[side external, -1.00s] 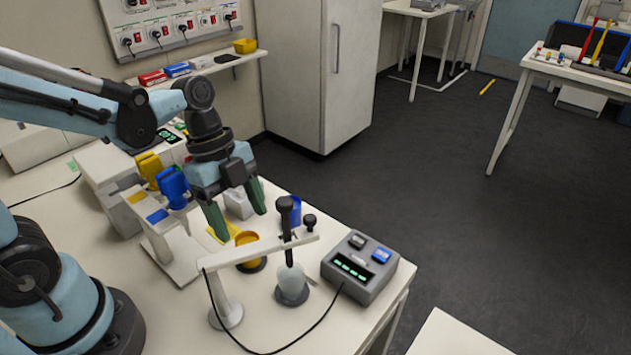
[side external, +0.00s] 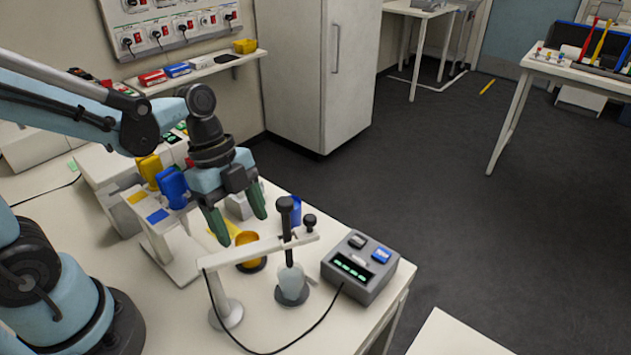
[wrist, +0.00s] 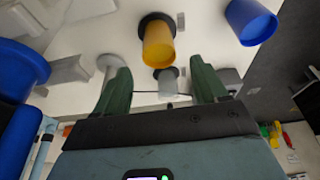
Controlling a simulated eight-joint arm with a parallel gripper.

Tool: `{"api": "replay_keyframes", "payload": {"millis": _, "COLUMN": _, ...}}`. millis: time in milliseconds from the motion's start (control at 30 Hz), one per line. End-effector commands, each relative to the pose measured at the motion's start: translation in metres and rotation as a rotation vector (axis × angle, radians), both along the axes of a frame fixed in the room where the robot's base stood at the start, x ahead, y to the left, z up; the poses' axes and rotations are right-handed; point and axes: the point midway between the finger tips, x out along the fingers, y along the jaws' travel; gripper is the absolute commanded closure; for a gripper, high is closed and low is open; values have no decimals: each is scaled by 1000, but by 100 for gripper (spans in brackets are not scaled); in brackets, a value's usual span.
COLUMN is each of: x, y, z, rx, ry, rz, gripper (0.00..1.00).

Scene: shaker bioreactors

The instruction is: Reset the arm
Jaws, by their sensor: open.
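My gripper (side external: 242,228) has two green fingers spread apart with nothing between them. In the side view it hangs above the bench, beside the blue and yellow holders and behind the probe stand. The wrist view also shows my gripper (wrist: 162,92) open, with a yellow cup (wrist: 158,45) seen past the gap between the fingers. In the side view the yellow cup (side external: 248,240) stands on a dark base. A blue cup (wrist: 250,22) is at the upper right of the wrist view.
A probe stand (side external: 228,312) holds a probe over a small clear vessel (side external: 292,284). A grey control box (side external: 360,268) sits near the bench's right edge. The blue holder (side external: 173,188) and yellow holder (side external: 150,170) are close to the gripper's left.

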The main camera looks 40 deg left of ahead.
Motion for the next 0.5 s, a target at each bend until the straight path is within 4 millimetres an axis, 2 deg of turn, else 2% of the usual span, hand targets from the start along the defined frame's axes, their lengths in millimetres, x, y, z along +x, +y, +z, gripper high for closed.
{"api": "replay_keyframes", "payload": {"millis": 500, "x": 0, "y": -10, "z": -49, "rx": 0, "ry": -1, "rz": -1, "gripper": 28}}
